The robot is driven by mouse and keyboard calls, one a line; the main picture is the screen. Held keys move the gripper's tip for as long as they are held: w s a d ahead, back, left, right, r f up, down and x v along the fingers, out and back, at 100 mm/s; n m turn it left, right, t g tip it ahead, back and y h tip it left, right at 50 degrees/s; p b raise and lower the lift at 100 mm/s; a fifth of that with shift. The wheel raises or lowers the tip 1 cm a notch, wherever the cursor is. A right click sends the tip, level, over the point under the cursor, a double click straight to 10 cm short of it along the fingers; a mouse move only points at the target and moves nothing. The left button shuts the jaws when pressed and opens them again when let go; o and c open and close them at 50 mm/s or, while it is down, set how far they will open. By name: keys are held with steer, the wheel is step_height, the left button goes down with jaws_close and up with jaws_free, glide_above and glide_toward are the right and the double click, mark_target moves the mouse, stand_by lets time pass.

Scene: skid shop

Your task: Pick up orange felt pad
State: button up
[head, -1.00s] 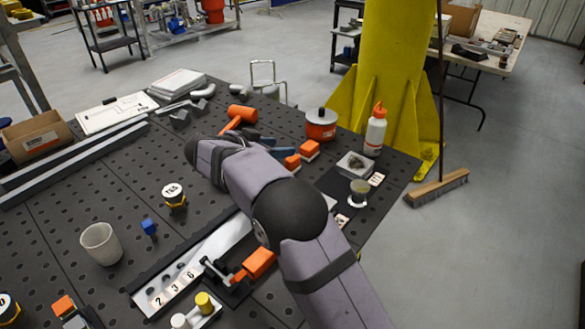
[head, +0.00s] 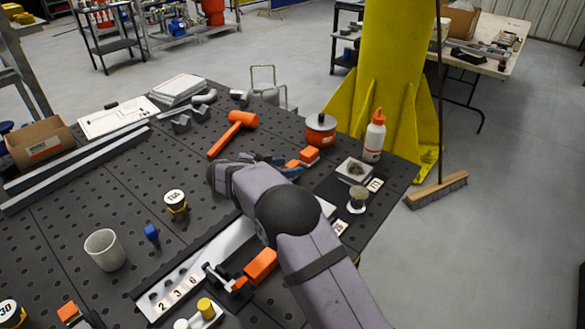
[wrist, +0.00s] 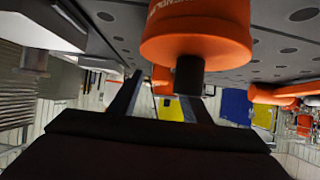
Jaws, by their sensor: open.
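Two small orange blocks, one at the back (head: 309,154) and one in front (head: 292,164), lie just right of my arm's end in the head view. One may be the orange felt pad, but I cannot tell. My gripper is mostly hidden behind my arm there. In the wrist view, which looks upside down, my gripper (wrist: 160,100) shows two dark fingers spread apart, with nothing visible held. A round orange pot (wrist: 195,38) with a black knob hangs large above the fingers; the head view shows this pot (head: 321,128) behind the blocks.
An orange mallet (head: 232,133) lies behind my arm. A white bottle (head: 375,136) stands right of the pot, near the yellow column (head: 390,60).

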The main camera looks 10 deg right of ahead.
mark_target(288, 167)
steer(key=shift+p+x, duration=0.65)
steer(key=shift+x, duration=1.25)
steer(key=shift+a, duration=0.1)
steer(key=c, duration=1.1)
steer(key=shift+o, duration=0.2)
